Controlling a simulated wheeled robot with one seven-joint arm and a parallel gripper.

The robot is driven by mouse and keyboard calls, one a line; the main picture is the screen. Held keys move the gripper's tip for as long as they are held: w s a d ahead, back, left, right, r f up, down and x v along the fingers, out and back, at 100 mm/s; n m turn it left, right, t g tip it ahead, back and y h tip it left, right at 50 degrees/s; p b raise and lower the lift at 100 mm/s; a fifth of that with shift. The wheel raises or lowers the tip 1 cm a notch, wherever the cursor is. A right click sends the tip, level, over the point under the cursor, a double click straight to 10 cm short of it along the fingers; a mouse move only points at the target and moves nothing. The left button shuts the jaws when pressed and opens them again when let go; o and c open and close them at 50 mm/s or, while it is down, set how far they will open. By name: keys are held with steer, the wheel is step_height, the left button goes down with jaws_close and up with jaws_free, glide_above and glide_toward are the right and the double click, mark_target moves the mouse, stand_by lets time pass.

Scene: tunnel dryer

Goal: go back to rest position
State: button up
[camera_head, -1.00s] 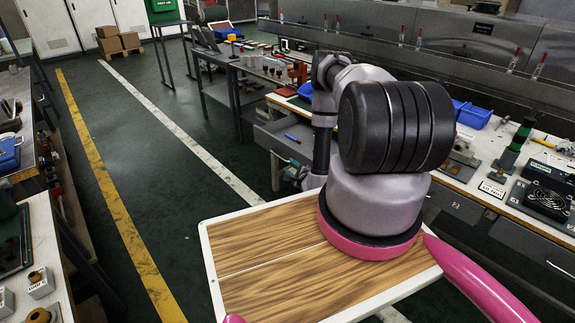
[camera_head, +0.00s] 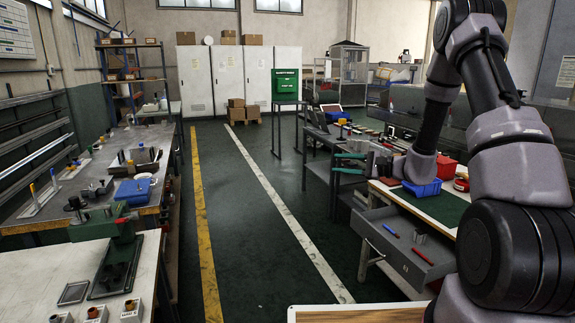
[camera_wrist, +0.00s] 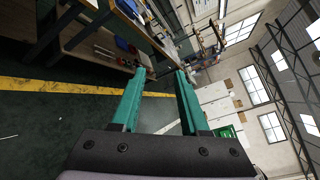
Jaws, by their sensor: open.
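My gripper (camera_head: 342,163) reaches out over the aisle from my arm on the right in the head view, its teal fingers pointing left. In the wrist view my gripper (camera_wrist: 161,74) shows two teal fingers spread apart with nothing between them. The wrist view is tilted sideways. No object is held.
A bench with a blue bin (camera_head: 422,188), a red bin (camera_head: 446,167) and an open drawer (camera_head: 405,243) stands below my arm at right. Left are benches with a green press (camera_head: 108,235). White cabinets (camera_head: 225,80) line the back. The aisle floor (camera_head: 265,215) is clear.

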steer(key=s+a+r+n+g+h, duration=0.2)
steer(key=s+r+n+g, duration=0.1)
steer(key=s+r, duration=0.45)
steer(key=s+a+r+n+g+h, duration=0.2)
steer(key=s+r+n+g, duration=0.2)
steer(key=s+r, duration=0.4)
steer(key=s+d+r+t+h, duration=0.2)
steer(key=s+d+h, duration=0.1)
steer(key=s, duration=0.2)
steer(key=s+d+r+t+h, duration=0.2)
steer(key=s+d+r+h, duration=0.1)
steer(key=s+d, duration=0.1)
steer(key=s+d+r+n+t+h, duration=0.1)
steer(key=s+d+r+t+h, duration=0.1)
steer(key=s, duration=0.5)
steer(key=shift+d+r+h, duration=0.25)
steer(key=shift+d+h, duration=0.25)
steer(key=shift+d, duration=0.55)
